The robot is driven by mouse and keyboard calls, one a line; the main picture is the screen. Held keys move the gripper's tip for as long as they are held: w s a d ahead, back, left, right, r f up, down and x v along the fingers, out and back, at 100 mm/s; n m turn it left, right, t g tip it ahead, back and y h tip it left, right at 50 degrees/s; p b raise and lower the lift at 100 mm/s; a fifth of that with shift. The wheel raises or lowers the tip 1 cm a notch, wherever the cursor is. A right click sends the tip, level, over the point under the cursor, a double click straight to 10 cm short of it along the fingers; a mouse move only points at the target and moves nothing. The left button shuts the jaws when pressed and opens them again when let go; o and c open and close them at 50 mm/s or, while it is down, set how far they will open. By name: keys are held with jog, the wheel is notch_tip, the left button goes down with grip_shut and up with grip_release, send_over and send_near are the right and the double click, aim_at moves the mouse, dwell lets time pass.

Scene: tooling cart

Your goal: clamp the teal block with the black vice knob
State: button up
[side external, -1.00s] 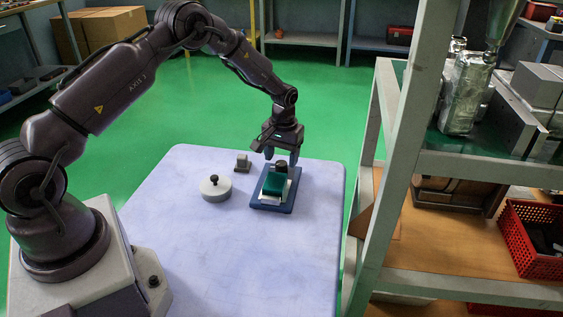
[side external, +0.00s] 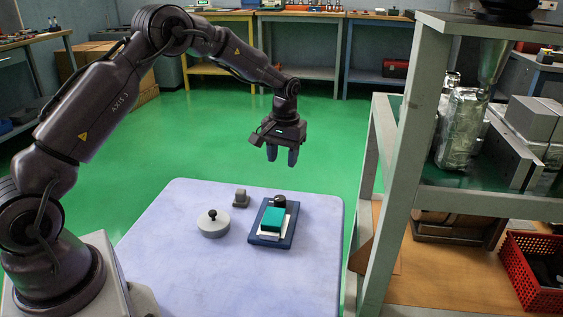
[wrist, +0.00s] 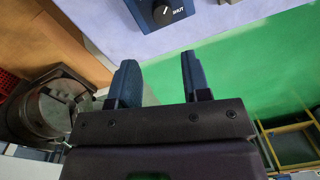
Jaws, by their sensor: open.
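The teal block (side external: 272,218) lies on the dark blue vice base (side external: 283,241), with a pale plate showing beside and below it. I cannot tell whether the jaws press on it. The black vice knob (side external: 280,200) stands at the far end of the base. The knob (wrist: 163,14) also shows at the top of the wrist view, with a white mark and the word SHUT beside it. My gripper (side external: 282,157) is open and empty, raised above and beyond the knob. Its two blue fingers (wrist: 156,62) are apart in the wrist view. The block is outside the wrist view.
A round grey piece with a black knob (side external: 212,222) stands left of the vice on the pale table (side external: 190,270). A small grey block (side external: 241,198) sits between them, farther back. A metal shelf rack (side external: 400,170) rises close to the table's right side. The near table is clear.

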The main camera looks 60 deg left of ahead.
aim_at(280, 197)
jog(key=s+d+f+g+y, duration=0.1)
jog(key=d+f+y, duration=0.25)
jog(key=d, duration=0.45)
jog(key=a+r+n+t, duration=0.2)
jog(key=a+r+n, duration=0.15)
jog(key=n, duration=0.55)
jog(key=shift+y, duration=0.35)
jog(key=x, duration=1.3)
jog(key=shift+s+a+f, duration=0.1)
jog(key=shift+f, duration=0.3)
jog(key=c, duration=0.6)
